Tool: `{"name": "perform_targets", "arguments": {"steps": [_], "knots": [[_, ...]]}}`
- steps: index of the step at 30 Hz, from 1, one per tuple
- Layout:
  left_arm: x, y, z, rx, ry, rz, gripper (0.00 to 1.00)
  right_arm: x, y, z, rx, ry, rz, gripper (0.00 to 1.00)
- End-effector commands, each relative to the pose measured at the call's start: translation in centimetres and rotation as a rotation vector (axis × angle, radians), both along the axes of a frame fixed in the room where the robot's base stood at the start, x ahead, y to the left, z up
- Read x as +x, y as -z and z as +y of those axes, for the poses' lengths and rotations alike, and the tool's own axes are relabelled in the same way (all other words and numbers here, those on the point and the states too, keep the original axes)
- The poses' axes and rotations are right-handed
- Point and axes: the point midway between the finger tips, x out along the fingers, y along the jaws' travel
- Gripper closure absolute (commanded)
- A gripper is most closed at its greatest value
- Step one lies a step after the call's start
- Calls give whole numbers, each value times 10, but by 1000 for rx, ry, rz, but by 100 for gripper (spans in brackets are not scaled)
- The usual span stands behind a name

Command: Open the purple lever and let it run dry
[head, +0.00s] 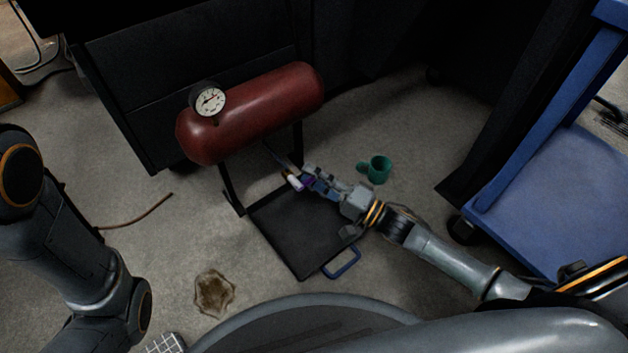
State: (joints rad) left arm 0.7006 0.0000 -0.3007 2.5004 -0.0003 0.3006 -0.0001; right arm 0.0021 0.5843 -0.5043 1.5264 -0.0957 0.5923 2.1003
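A red tank (262,108) with a round white gauge (210,101) lies on a dark stand. A thin pipe runs down from its underside to a small valve with a purple lever (306,184), above a black tray (298,238). My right gripper (311,178) is at the purple lever, its fingers beside or around it; they cover part of it, and I cannot tell whether they are closed on it. No liquid shows coming from the valve, and the tray looks empty. My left arm shows at the left edge, but its gripper is not in view.
A blue handle (344,264) is at the tray's front right. A green mug (378,170) stands on the floor behind my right wrist. A blue cart (560,200) stands at right.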

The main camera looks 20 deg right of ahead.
Motion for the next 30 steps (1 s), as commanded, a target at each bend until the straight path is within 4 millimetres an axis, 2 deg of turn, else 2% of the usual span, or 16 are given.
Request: {"name": "perform_targets", "arguments": {"steps": [7,12,23,30], "knots": [[0,0,0,0,0,0,100,0,0,0,1,0,1,66],[0,0,0,0,0,0,100,0,0,0,1,0,1,100],[0,-8,0,0,0,1,100,0,-3,0,-21,0,-6,100],[1,-39,0,0,0,2,100,0,-13,0,-128,-1,-43,100]]}}
